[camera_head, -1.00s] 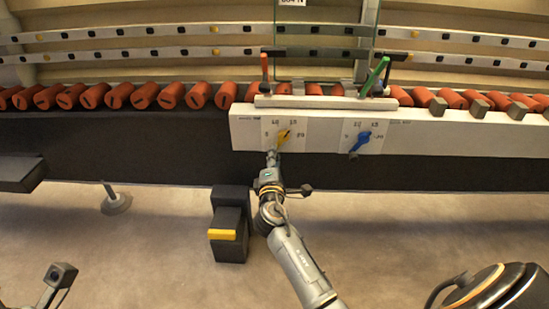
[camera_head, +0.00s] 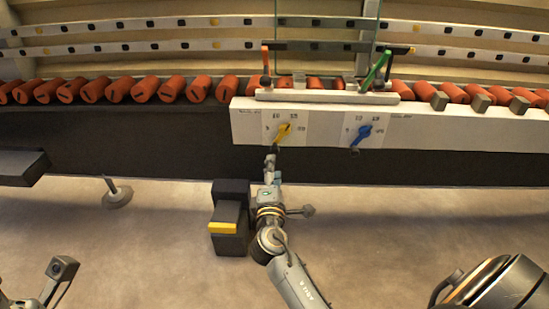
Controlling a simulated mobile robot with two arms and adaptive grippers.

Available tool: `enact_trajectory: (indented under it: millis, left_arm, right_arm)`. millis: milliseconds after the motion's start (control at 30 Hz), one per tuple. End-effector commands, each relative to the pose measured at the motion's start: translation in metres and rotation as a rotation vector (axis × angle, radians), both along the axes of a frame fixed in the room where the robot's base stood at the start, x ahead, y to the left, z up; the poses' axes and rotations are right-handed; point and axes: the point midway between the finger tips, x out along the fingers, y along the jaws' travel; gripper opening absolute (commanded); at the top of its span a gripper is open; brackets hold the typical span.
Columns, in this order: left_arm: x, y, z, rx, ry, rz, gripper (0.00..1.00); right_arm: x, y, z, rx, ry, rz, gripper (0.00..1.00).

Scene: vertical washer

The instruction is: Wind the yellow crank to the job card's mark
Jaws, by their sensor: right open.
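The yellow crank (camera_head: 284,132) is on the left dial of the white panel (camera_head: 240,122). Its pointed end slants up and right, near the dial's upper-right number, which looks like 15. My right gripper (camera_head: 271,158) is open just below the crank, its fingers pointing up at the dial and apart from the crank as far as I can tell. A blue crank (camera_head: 362,135) is on the dial to the right, also slanting up and right. I cannot make out a job card.
Red-orange rollers (camera_head: 145,89) line the ledge behind. An orange handle (camera_head: 265,60) and a green handle (camera_head: 374,71) stand above the panel. A black block with a yellow strip (camera_head: 222,228) is on the floor left of my right arm.

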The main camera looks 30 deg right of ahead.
Motion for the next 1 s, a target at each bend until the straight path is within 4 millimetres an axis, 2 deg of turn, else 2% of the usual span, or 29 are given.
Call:
enact_trajectory:
  millis: [100, 300, 867, 967, 1000]
  left_arm:
    - [0.0, 0.0, 0.0, 0.0, 0.0, 0.0, 0.4]
    - [0.0, 0.0, 0.0, 0.0, 0.0, 0.0, 0.4]
    - [0.0, 0.0, 0.0, 0.0, 0.0, 0.0, 0.4]
    - [0.0, 0.0, 0.0, 0.0, 0.005, -0.001, 0.4]
    - [0.0, 0.0, 0.0, -0.001, 0.009, 0.0, 0.4]
  right_arm:
    - [-0.018, 0.01, -0.001, 0.001, 0.003, -0.001, 0.46]
    - [-0.031, 0.019, 0.0, 0.001, -0.001, -0.002, 0.46]
    - [-0.032, 0.021, 0.001, 0.007, -0.004, 0.006, 0.46]
    - [-0.028, 0.033, 0.007, 0.059, -0.039, 0.076, 0.46]
    - [-0.026, 0.043, 0.013, 0.101, -0.069, 0.132, 0.46]
